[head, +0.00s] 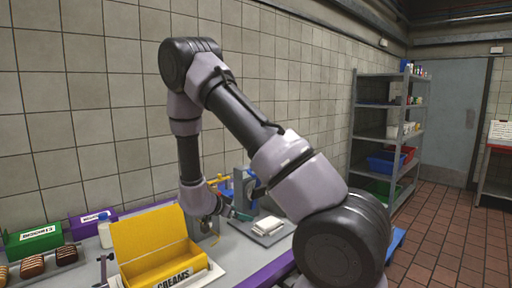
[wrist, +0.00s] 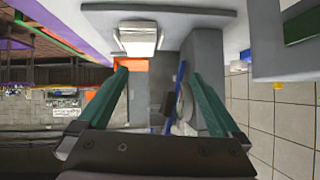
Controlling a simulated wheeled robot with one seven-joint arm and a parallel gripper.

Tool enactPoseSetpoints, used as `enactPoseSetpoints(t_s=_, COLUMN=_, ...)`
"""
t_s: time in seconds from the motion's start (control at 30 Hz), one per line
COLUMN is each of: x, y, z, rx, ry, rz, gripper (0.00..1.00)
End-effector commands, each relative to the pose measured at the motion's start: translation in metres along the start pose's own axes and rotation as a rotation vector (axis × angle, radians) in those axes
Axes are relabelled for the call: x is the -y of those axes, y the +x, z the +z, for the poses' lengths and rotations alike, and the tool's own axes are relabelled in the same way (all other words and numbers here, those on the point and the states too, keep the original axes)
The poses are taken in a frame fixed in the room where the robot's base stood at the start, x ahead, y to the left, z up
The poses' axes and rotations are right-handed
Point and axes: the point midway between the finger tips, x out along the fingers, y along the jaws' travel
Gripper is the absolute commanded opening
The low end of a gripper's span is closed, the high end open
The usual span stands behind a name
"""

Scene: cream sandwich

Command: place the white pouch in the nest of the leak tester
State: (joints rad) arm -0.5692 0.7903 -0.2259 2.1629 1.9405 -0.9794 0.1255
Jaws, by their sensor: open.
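The white pouch (head: 268,225) looks like a flat white block and lies on a grey plate (head: 258,236) at the foot of a grey upright. This upright device (head: 239,184) looks like the leak tester. The pouch also shows in the wrist view (wrist: 138,38), beyond the fingertips. My gripper (head: 241,214) is left of the pouch and apart from it. In the wrist view its teal fingers (wrist: 158,75) are spread wide with nothing between them. I cannot tell whether the pouch sits fully in a nest.
A yellow open box (head: 155,250) labelled creams stands left of my gripper on the bench. Green (head: 34,238) and purple (head: 92,222) boxes stand farther left by the wall. Blue and yellow parts (head: 224,184) stand behind my gripper. A shelf rack (head: 388,130) stands beyond, to the right.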

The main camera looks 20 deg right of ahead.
Motion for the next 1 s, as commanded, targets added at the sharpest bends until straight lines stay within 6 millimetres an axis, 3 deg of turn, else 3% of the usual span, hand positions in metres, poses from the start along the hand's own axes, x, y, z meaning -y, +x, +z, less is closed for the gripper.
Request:
enactPoseSetpoints(t_s=0.1, x=0.036, y=-0.027, z=-0.031, rx=0.164, ry=0.079, rz=-0.146, gripper=1.00)
enactPoseSetpoints(t_s=0.23, x=0.067, y=-0.070, z=-0.068, rx=0.341, ry=0.124, rz=-0.327, gripper=1.00)
enactPoseSetpoints(t_s=0.37, x=0.079, y=-0.121, z=-0.110, rx=0.485, ry=0.121, rz=-0.505, gripper=1.00)
enactPoseSetpoints(t_s=0.47, x=0.073, y=-0.163, z=-0.142, rx=0.573, ry=0.091, rz=-0.631, gripper=1.00)
enactPoseSetpoints(t_s=0.67, x=0.026, y=-0.241, z=-0.196, rx=0.676, ry=-0.046, rz=-0.828, gripper=1.00)
enactPoseSetpoints(t_s=0.8, x=-0.031, y=-0.282, z=-0.219, rx=0.696, ry=-0.182, rz=-0.898, gripper=1.00)
enactPoseSetpoints(t_s=1.0, x=-0.121, y=-0.311, z=-0.232, rx=0.667, ry=-0.369, rz=-0.881, gripper=1.00)
